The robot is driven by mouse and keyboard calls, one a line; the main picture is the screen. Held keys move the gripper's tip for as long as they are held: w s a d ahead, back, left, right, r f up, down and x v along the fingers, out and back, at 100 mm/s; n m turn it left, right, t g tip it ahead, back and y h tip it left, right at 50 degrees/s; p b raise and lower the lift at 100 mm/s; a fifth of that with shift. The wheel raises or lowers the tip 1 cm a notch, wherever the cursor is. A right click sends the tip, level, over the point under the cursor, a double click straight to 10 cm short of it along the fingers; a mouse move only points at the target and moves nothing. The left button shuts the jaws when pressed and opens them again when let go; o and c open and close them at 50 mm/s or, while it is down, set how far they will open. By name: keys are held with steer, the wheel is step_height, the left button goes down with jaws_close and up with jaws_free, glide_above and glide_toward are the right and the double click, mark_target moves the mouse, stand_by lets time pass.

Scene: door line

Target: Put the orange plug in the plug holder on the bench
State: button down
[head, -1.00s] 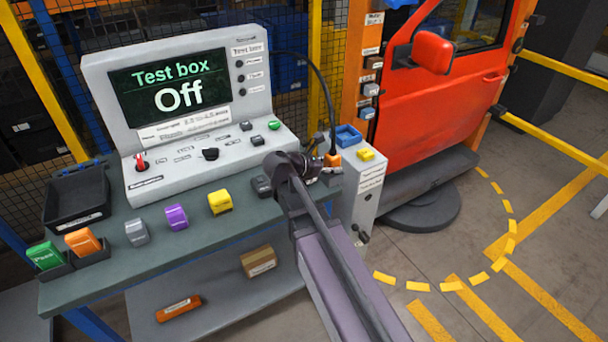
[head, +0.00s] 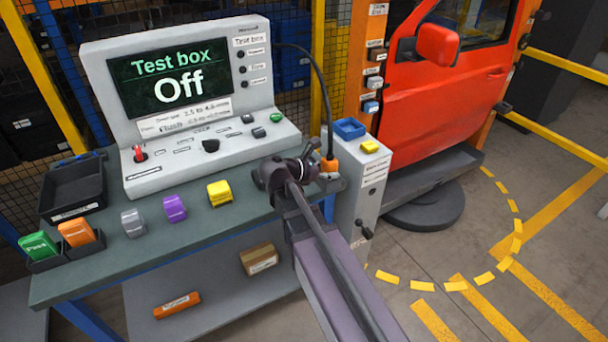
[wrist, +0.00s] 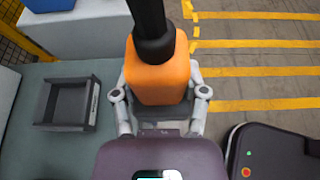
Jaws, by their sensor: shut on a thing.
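The orange plug (head: 329,164), with a black cable rising from its top, is held in my gripper (head: 326,176) near the right end of the bench. In the wrist view the orange plug (wrist: 158,78) sits between the two fingers of my gripper (wrist: 160,100), which is shut on it. A dark, square, open-topped holder (wrist: 92,105), which looks like the plug holder, stands on the bench left of the plug, apart from it. In the head view my gripper and arm appear to hide this holder. The plug's lower end is hidden.
The test box (head: 205,145) on the bench reads "Off". A grey cabinet (head: 362,195) with a blue tray (head: 349,128) stands right of the bench. Grey, purple and yellow blocks (head: 220,192) line the bench front. A black tray (head: 73,190) is at far left.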

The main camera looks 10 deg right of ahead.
steer(key=shift+w, duration=0.1)
stand_by(0.3)
steer(key=b, duration=0.1)
glide_above(303, 155)
steer(key=s, duration=0.6)
steer(key=shift+w+a+f, duration=0.2)
steer(key=shift+f, duration=0.55)
steer(key=shift+w+a, duration=0.2)
steer(key=shift+w, duration=0.4)
step_height(303, 155, down, 4)
steer(key=b, duration=0.4)
steer(key=shift+r, duration=0.15)
steer(key=shift+c, duration=0.6)
jaws_free()
steer(key=shift+r, duration=0.1)
